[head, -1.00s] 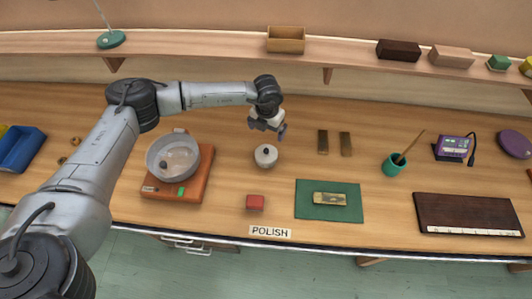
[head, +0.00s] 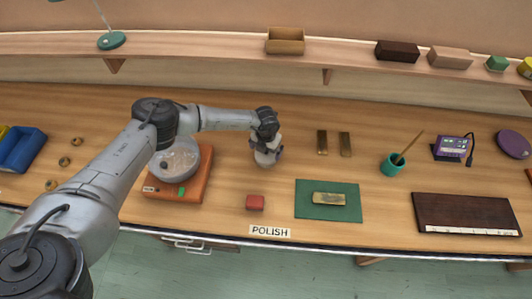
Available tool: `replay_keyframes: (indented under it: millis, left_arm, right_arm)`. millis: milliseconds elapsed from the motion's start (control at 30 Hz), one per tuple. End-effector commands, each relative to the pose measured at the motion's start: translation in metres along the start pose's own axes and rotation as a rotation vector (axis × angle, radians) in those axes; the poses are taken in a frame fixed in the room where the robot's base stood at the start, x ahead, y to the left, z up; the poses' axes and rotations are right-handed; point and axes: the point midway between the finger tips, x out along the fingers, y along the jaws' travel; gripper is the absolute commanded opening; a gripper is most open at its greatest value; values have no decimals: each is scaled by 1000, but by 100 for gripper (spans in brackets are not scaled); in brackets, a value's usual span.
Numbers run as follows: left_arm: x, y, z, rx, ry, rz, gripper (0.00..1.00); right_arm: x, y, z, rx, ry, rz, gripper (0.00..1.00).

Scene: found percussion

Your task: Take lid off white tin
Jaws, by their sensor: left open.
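The white tin (head: 265,160) stands on the workbench, left of the green mat. In the earlier frame it shows a dark knob on top of its lid; now my gripper covers most of its top. My left gripper (head: 266,152) is open and comes down over the tin, with its fingers around the lid area. I cannot tell whether the fingers touch the lid. My right gripper is not in view.
A red block (head: 255,202) sits in front. The green mat (head: 312,212) bears a brass bar (head: 329,199). Two brass bars (head: 333,144) lie behind it.

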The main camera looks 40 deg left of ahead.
Motion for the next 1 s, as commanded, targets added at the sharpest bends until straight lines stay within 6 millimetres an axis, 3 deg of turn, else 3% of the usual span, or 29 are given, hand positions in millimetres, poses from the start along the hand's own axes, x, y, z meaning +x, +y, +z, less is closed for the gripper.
replay_keyframes:
  millis: [167, 433, 733, 1000]
  left_arm:
    - [13, 0, 0, 1, 0, -1, 100]
    - [14, 0, 0, 1, 0, -1, 99]
    - [14, 0, 0, 0, 0, 0, 70]
    - [13, 0, 0, 0, -1, -1, 69]
  right_arm:
    - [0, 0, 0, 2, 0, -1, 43]
    - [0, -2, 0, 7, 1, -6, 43]
    - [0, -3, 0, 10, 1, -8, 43]
    - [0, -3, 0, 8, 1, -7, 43]
